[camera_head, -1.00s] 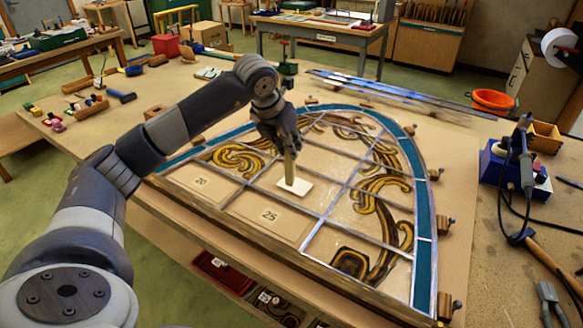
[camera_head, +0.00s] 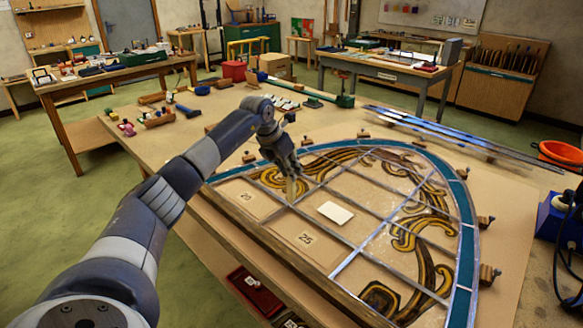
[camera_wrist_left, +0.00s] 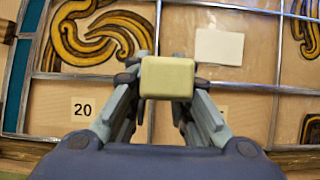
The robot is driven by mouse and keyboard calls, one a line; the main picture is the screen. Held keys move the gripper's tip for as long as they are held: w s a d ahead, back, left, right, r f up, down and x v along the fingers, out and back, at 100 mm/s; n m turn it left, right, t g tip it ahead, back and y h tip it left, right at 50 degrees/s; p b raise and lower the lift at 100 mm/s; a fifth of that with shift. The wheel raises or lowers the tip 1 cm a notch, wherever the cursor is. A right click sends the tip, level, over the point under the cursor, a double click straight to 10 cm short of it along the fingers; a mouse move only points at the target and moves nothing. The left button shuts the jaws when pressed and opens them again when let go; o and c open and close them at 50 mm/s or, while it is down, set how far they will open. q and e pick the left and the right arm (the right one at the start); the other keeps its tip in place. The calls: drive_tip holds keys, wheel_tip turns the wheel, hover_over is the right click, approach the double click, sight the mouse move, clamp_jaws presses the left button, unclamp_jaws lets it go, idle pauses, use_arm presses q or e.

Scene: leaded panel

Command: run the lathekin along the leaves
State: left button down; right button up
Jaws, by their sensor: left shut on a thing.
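My left gripper (camera_head: 288,170) is over the leaded panel (camera_head: 447,316) and is shut on the lathekin (camera_head: 292,188), a pale, upright stick. In the left wrist view the lathekin's blocky cream end (camera_wrist_left: 167,78) sits between the fingers. Its lower end is close to a grey lead strip (camera_head: 310,190) left of a white card (camera_head: 335,212). I cannot tell whether it touches the lead. The card also shows in the left wrist view (camera_wrist_left: 219,47). The panel has swirling amber glass, a teal border and cells numbered 20 (camera_head: 245,197) and 25 (camera_head: 306,238). My right gripper is not in view.
Wooden blocks (camera_head: 485,222) stand around the panel's edge. Long metal strips (camera_head: 450,132) lie behind it. A mallet (camera_head: 188,110) and small parts lie at the table's back left. A blue box (camera_head: 556,222) is at the right. The board right of the panel is mostly clear.

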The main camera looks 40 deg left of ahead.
use_arm(q)
drive_tip(key=s+d+p, duration=0.1)
drive_tip(key=s+d, duration=0.1)
drive_tip(key=d, duration=2.2)
drive_tip(key=shift+d+f+p, duration=0.2)
drive_tip(key=shift+d+p, duration=0.15)
drive_tip(key=shift+p, duration=0.05)
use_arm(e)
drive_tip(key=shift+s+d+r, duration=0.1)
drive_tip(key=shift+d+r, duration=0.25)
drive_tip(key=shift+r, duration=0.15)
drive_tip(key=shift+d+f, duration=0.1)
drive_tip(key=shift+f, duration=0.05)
use_arm(q)
drive_tip(key=shift+f+b, duration=0.35)
drive_tip(key=shift+b, duration=0.1)
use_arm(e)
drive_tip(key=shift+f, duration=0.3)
use_arm(q)
drive_tip(key=shift+a, duration=0.1)
drive_tip(key=w+a+b, duration=0.1)
drive_tip(key=a+b, duration=0.1)
drive_tip(key=a, duration=1.6)
drive_tip(key=shift+w+a, duration=0.15)
drive_tip(key=shift+w, duration=0.05)
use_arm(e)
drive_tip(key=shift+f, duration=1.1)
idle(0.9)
